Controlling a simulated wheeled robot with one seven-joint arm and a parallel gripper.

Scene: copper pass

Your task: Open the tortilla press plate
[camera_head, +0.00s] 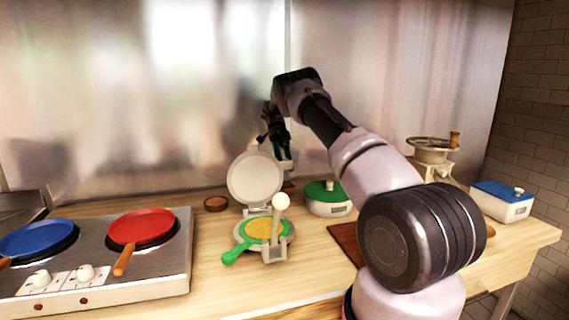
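The tortilla press stands on the wooden counter, with its round pale upper plate (255,177) raised and tilted back. Its lower plate (264,232) is exposed and carries a yellow disc (265,229). A green handle (233,254) sticks out at the front left of the lower plate. My gripper (283,160) is behind and right of the raised plate, pointing down. It is small and dark here, so its fingers and any contact with the plate are unclear.
A stove with a blue pan (38,239) and a red pan (141,227) is at left. A small brown bowl (215,203), a green-lidded container (326,198), a brown board (346,240), a hand-cranked mill (432,152) and a blue-lidded container (502,201) are also on the counter.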

